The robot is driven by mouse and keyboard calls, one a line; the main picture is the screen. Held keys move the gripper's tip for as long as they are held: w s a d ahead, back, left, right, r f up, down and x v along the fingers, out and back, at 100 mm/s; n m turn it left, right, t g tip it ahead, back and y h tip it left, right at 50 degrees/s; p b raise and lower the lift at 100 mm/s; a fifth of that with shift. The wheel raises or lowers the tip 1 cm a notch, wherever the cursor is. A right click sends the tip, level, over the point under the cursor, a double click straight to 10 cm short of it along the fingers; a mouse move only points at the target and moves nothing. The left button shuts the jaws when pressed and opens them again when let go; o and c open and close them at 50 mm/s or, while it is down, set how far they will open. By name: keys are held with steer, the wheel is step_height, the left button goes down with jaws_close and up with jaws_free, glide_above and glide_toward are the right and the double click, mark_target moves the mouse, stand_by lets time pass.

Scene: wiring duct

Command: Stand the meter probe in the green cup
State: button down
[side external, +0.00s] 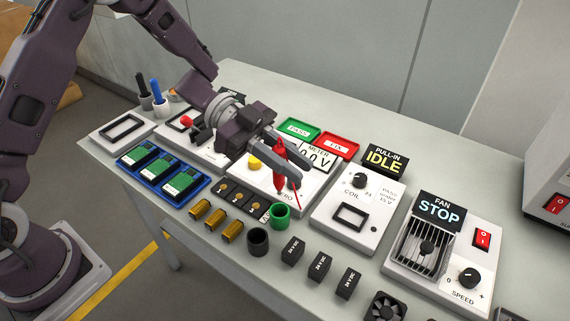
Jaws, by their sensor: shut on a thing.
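The red meter probe (280,176) is held between the fingers of my gripper (296,167), above the white meter box (257,192). The probe looks roughly upright, with part of it hidden by a finger. A thin red line shows to its right, going down toward the front of the box. The green cup (280,218) stands on the table just in front of the meter box, below the probe in the picture and apart from it. The cup's opening faces up and looks empty.
A dark cup (258,241) stands close to the green cup. Black relay blocks (293,250) lie to the right and brass cylinders (217,219) to the left. The coil box (352,218) stands right of the meter. Green and red trays (338,145) lie behind.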

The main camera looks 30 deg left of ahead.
mark_target(282, 184)
steer(key=shift+f, duration=3.6)
steer(key=c, duration=1.2)
jaws_free()
steer(key=shift+a, duration=0.1)
steer(key=v, duration=0.7)
steer(key=shift+r, duration=0.1)
